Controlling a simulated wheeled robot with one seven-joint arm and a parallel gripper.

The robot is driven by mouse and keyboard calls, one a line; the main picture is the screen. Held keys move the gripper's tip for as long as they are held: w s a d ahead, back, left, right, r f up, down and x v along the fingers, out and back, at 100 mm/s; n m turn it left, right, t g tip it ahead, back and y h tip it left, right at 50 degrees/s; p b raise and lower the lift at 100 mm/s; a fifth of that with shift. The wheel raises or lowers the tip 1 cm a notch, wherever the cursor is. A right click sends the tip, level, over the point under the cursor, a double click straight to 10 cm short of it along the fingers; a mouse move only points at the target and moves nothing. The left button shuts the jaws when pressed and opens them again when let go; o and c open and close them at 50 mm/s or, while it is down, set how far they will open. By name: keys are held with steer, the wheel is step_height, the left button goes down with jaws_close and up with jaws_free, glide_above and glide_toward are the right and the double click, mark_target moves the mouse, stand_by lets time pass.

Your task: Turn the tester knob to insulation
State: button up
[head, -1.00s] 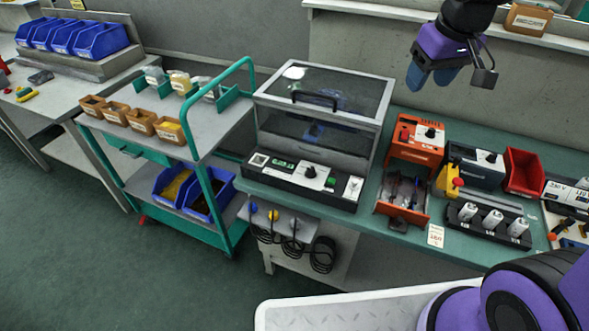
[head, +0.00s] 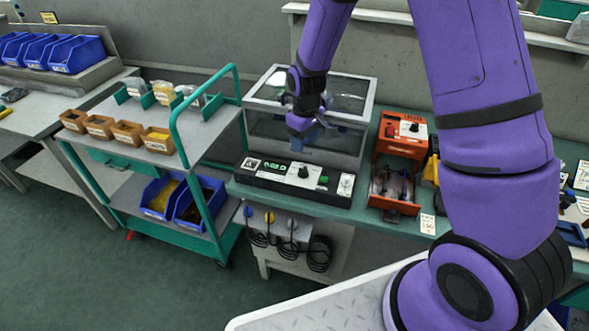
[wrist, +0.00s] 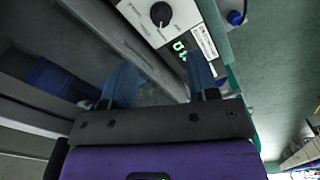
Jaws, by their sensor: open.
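A long black tester unit with a white panel (head: 317,178) and a green display (head: 270,166) lies at the front of a clear-lidded box. Its black round knob (head: 303,171) sits on the white panel; it also shows at the top of the wrist view (wrist: 160,14). The knob's setting and the panel's lettering are too small to read. My gripper (head: 303,130) is in front of the box, above and behind the knob, apart from it. In the wrist view its blue fingers (wrist: 162,85) are spread with nothing between them.
The clear-lidded box (head: 350,125) stands close behind the tester. An orange unit with another knob (head: 404,128) is to the right. A teal trolley (head: 182,130) with several bins stands to the left. Cables (head: 290,245) hang below the bench front.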

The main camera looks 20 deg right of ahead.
mark_target(303, 169)
step_height(303, 169, down, 11)
steer(key=shift+a+f, duration=0.1)
stand_by(0.5)
steer(key=c, duration=0.9)
